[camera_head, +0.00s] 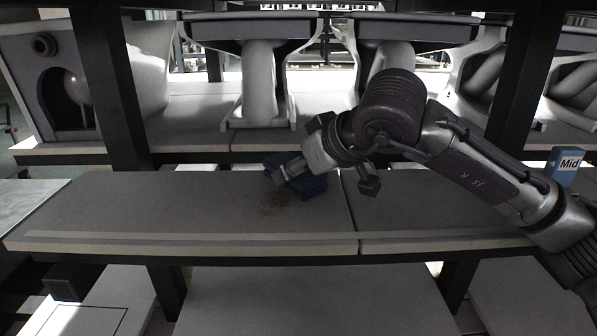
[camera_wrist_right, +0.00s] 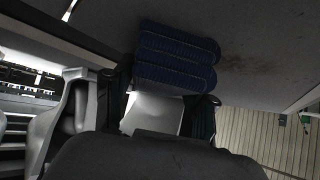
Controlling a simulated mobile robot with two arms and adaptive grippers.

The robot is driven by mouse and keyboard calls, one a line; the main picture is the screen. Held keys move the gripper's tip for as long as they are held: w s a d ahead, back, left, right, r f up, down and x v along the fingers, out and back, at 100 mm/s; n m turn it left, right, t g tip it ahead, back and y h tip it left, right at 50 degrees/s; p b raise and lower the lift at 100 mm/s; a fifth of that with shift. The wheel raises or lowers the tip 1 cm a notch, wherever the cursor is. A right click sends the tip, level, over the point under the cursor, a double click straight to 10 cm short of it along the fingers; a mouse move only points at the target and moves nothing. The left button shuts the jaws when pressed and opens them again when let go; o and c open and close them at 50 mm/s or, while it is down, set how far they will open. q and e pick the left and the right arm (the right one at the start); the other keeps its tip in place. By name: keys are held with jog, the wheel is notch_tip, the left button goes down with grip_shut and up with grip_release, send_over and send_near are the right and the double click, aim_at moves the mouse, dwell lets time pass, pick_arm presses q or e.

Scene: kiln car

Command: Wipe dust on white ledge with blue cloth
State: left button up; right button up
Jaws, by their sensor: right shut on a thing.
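The blue cloth (camera_head: 311,186) is a folded dark blue pad on the ledge (camera_head: 120,212), near the seam between its two slabs. The ledge looks grey in this light, with a pale front edge. My right gripper (camera_head: 288,172) is shut on the cloth; the arm reaches in from the right. In the right wrist view the folded cloth (camera_wrist_right: 176,58) sits between the fingers against the ledge surface. A dark dust patch (camera_head: 276,203) lies just in front of and left of the cloth; dark specks (camera_wrist_right: 236,58) also show beside it in the wrist view. My left gripper is out of view.
Dark posts (camera_head: 112,85) rise behind the ledge on the left and right. White ceramic pieces (camera_head: 262,85) stand on the shelf behind. The ledge's left half is clear.

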aim_at(304, 180)
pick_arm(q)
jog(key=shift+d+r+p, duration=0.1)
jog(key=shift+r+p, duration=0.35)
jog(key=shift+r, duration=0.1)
pick_arm(e)
jog(key=shift+w, duration=1.9)
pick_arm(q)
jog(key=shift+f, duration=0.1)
pick_arm(e)
jog(key=shift+s+f, duration=0.1)
jog(key=shift+s+f+b, duration=0.1)
jog(key=shift+s+b, duration=0.4)
jog(key=shift+s, duration=0.15)
jog(key=shift+s+b, duration=0.4)
jog(key=shift+s, duration=0.35)
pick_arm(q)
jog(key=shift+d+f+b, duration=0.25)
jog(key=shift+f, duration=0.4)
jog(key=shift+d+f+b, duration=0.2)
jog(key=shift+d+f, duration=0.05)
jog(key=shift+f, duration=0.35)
pick_arm(e)
jog(key=shift+s, duration=1.25)
